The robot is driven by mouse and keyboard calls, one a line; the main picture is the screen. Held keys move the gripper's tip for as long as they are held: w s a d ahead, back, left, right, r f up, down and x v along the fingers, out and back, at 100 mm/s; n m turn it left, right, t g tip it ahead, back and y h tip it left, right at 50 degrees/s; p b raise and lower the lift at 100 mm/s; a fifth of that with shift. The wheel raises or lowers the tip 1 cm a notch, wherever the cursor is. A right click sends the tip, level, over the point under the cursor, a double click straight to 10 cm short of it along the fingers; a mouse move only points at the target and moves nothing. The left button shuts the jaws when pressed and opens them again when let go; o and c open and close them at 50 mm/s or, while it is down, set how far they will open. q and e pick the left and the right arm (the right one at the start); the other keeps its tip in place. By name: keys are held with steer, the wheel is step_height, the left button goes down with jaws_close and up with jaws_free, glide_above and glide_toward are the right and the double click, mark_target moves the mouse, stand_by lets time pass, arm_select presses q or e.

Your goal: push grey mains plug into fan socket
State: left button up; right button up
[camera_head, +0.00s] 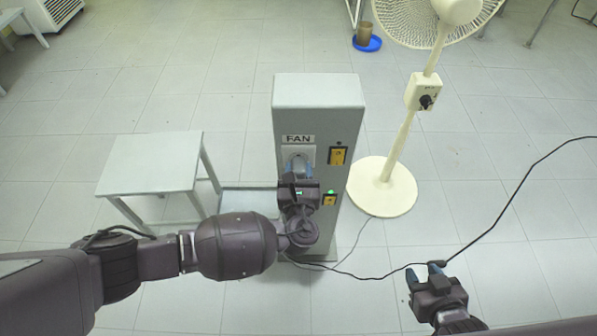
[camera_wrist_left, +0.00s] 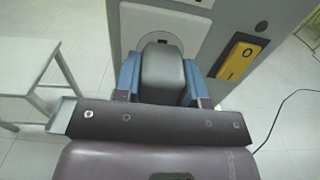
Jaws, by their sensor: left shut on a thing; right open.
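The fan socket (camera_head: 299,156) is a white plate under a FAN label (camera_head: 298,139) on the front of a grey pillar (camera_head: 318,92). My left gripper (camera_head: 298,170) is in front of it. In the left wrist view my left gripper (camera_wrist_left: 163,84) is shut on the grey mains plug (camera_wrist_left: 163,70), with blue fingertips on both sides. The plug is upright against or very near the round socket face (camera_wrist_left: 165,42); its pins are hidden, so I cannot tell how deep it sits. My right gripper (camera_head: 436,272) is open at the lower right, beside a black cable.
A yellow switch (camera_head: 338,156) is right of the socket; a lower one (camera_head: 329,200) has a green light above it. A cream standing fan (camera_head: 382,187) stands right of the pillar. A small grey table (camera_head: 150,163) is left. A black cable (camera_head: 497,215) crosses the right floor.

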arm_select(q)
steer(key=shift+w, duration=0.45)
stand_by(0.9)
steer(key=shift+w+r, duration=0.25)
arm_select(e)
steer(key=shift+r, duration=0.25)
stand_by(0.4)
